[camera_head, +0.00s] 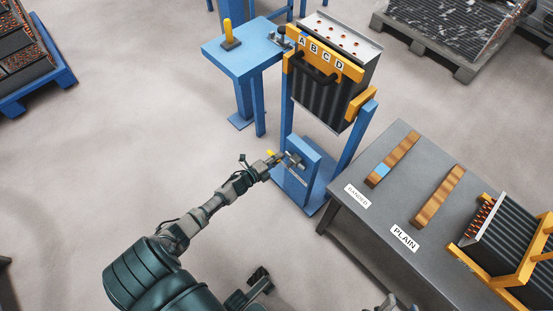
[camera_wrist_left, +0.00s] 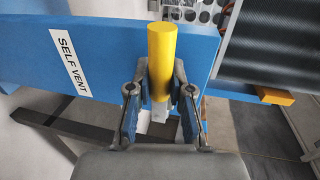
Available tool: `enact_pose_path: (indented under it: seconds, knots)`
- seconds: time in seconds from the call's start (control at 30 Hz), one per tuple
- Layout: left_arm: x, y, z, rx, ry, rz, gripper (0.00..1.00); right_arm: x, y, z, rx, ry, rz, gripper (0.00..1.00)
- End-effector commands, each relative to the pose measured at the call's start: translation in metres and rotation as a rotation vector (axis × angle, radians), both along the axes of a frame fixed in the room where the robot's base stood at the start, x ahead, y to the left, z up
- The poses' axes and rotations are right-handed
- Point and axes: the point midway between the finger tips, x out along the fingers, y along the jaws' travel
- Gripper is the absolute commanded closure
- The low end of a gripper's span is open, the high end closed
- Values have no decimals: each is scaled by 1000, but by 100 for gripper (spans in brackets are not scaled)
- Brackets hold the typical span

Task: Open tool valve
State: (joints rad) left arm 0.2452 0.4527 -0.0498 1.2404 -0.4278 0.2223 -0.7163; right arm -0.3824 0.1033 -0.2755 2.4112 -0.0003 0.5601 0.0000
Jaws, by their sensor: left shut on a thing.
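The valve's yellow handle (camera_wrist_left: 162,55) stands between the fingers of my left gripper (camera_wrist_left: 160,88) in the left wrist view. The fingers are shut on it from both sides, with its top sticking out past them. The valve is at a blue panel (camera_wrist_left: 95,40) with a SELF VENT label (camera_wrist_left: 69,62). In the head view my left gripper (camera_head: 281,161) is at the low blue panel (camera_head: 300,168) under the black finned unit, and a bit of the yellow handle (camera_head: 270,153) shows. A small grey part of mine at the bottom edge may be my right gripper (camera_head: 390,303); its jaws cannot be made out.
The black finned unit (camera_head: 325,92) with letters A to D sits in a blue stand above the panel. A grey table (camera_head: 340,190) with wooden bars stands close on the right. A blue side table (camera_head: 225,50) with a yellow lever is behind.

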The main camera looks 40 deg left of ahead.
Motion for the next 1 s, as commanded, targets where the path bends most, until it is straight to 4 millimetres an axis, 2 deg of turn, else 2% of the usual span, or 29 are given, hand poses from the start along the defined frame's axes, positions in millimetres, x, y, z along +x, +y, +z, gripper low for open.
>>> enact_pose_path:
  seconds: [0.03, 0.27, 0.3, 0.4, 0.77, 0.87, 1.0]
  knots:
    - [-2, -6, -4, 0, 5, -10, 100, 0, 0, 0, 0, 0, 0, 60]
    - [-2, -7, -5, 0, 6, -11, 100, 0, 0, 0, 0, 0, 0, 60]
    - [-2, -7, -5, 0, 6, -11, 78, 0, 0, 0, 1, 0, 1, 60]
    - [-2, -6, -4, 1, 5, -9, 54, 0, 0, 0, 1, -1, 1, 60]
    - [-5, -1, -2, -3, 2, -5, 54, -2, 0, 1, 1, -5, -2, 60]
    - [-18, 0, -1, -3, 3, -4, 54, -2, 0, 1, 1, -5, -1, 60]
    - [-48, 1, 5, -2, 5, -6, 54, -2, 0, 1, 1, -5, 0, 60]
